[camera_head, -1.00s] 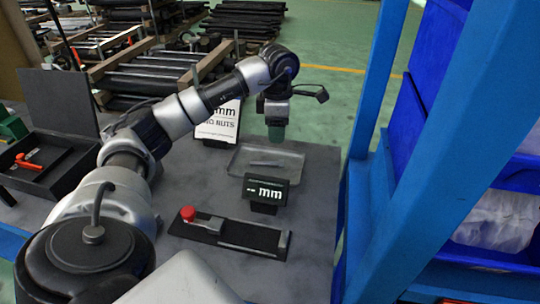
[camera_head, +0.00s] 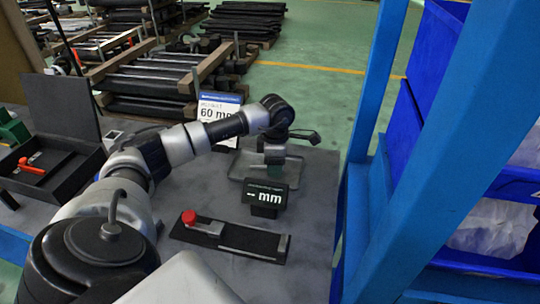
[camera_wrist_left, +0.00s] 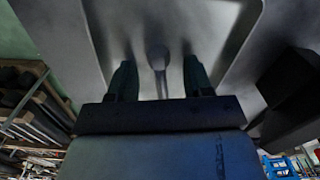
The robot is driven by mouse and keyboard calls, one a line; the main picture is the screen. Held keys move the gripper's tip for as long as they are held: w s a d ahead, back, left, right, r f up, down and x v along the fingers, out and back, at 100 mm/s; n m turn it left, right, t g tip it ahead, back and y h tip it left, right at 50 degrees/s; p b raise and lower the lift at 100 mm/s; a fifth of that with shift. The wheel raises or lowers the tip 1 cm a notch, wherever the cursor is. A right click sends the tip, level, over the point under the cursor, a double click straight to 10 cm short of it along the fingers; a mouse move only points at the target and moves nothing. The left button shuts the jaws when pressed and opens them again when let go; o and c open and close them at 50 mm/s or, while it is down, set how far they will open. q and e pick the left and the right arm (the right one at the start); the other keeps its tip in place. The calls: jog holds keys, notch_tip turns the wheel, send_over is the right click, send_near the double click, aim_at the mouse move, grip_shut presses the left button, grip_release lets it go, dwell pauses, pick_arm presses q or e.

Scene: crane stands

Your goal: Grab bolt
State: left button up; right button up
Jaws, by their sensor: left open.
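The bolt (camera_wrist_left: 158,58) shows in the left wrist view as a round head with a thin shank, lying in the grey metal tray (camera_head: 236,172). My left gripper (camera_head: 274,170) is lowered over the tray in the head view. In the left wrist view its two dark green fingers (camera_wrist_left: 160,78) are apart, with the bolt in the gap between them; I see no clear contact. In the head view the bolt is hidden by the gripper. My right gripper is not in view.
A black "mm" display (camera_head: 265,196) stands just in front of the tray. A black gauge with a red knob (camera_head: 189,217) lies nearer. A "60 mm" sign (camera_head: 218,104) stands behind my arm. A black open case (camera_head: 52,165) is at left; a blue rack (camera_head: 376,150) at right.

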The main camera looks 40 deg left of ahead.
pick_arm(q)
jog(key=c, duration=0.9)
grip_shut()
jog(key=shift+r, duration=0.15)
